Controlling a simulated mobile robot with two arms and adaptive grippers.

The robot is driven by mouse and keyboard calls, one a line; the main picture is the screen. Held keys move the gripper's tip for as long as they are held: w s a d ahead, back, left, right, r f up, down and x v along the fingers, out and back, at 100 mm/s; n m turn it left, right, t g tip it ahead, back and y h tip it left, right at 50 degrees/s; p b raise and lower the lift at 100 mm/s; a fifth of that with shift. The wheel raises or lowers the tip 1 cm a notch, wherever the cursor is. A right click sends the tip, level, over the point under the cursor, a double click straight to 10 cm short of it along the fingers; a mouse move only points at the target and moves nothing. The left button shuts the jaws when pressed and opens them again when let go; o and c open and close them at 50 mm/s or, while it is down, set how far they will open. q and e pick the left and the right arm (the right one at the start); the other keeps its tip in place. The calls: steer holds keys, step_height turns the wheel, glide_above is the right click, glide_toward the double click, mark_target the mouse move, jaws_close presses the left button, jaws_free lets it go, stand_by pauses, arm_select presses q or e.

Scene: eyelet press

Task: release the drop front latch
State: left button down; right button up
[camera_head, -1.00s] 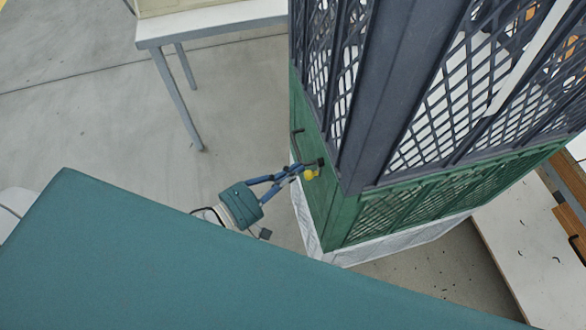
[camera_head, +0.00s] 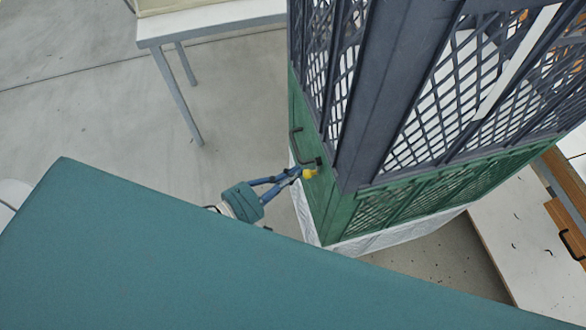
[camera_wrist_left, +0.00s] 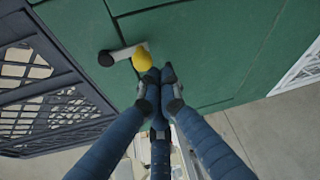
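The drop front latch, a light lever with a yellow knob and a black end, is on the green front panel (camera_head: 308,205) of the mesh cage. Its yellow knob (camera_head: 309,174) shows in the head view and in the left wrist view (camera_wrist_left: 142,58). The black end (camera_wrist_left: 106,58) lies left of the knob in the wrist view. My left gripper (camera_head: 297,171) is at the knob. In the wrist view its blue fingers (camera_wrist_left: 159,73) are drawn together with dark tips just below and right of the knob; contact is unclear. My right gripper is not in view.
A dark handle (camera_head: 294,142) is on the green panel above the latch. Dark mesh walls (camera_head: 440,100) rise above it. A white table (camera_head: 200,22) stands at the back left. Bare floor (camera_head: 90,105) lies left of the cage.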

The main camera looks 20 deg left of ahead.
arm_select(q)
steer(key=s+d+r+n+g+p, duration=0.2)
steer(key=s+d+n+g+p, duration=0.1)
steer(key=n, duration=0.4)
steer(key=shift+s+d+r+g+h+p, duration=0.25)
steer(key=shift+s+g+h+p, duration=0.15)
steer(key=shift+s+g+p, duration=0.5)
steer(key=shift+a, duration=0.1)
steer(key=shift+w+a+r, duration=0.25)
steer(key=shift+w+a, duration=0.1)
steer(key=shift+w, duration=0.15)
